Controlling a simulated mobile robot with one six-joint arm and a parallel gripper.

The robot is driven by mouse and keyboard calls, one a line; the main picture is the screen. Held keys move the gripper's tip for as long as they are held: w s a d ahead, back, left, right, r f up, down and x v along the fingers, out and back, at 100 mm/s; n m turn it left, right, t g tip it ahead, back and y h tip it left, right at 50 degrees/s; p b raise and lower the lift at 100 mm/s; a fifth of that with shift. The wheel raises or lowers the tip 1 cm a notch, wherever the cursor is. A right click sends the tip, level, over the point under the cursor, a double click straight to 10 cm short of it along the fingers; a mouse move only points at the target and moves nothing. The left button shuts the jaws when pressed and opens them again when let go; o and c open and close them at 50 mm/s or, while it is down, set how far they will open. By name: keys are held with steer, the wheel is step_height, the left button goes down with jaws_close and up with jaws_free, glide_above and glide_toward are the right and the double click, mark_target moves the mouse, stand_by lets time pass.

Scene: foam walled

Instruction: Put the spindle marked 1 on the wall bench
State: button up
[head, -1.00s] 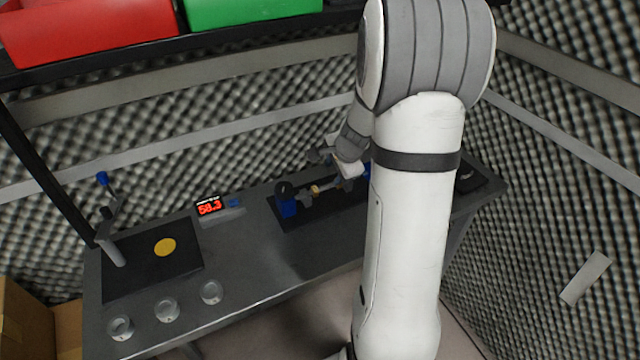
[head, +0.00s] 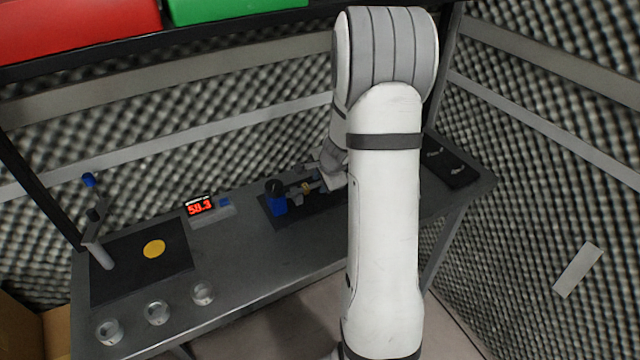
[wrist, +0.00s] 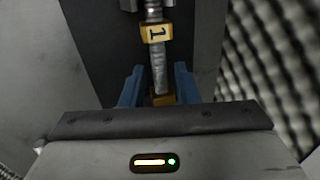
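The spindle marked 1 (wrist: 156,52) is a grey rod with a yellow collar bearing the number 1. In the wrist view it runs down between my gripper's blue fingers (wrist: 160,88), with visible gaps at both sides, so my gripper is open around it. The rod's far end meets a dark holder at the top. In the head view the spindle's yellow collar (head: 306,188) shows beside a blue fixture (head: 278,204) on the grey bench (head: 255,258). My gripper (head: 328,178) is at the spindle's right, partly hidden by my arm.
A red display (head: 200,206) stands on the bench, left of the fixture. A black mat (head: 125,275) with a yellow disc (head: 154,249) and a crank post (head: 97,245) is farther left. Several metal cups (head: 157,313) line the front edge. Foam walls enclose the bench.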

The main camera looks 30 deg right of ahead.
jaws_close()
steer(key=shift+r, duration=0.1)
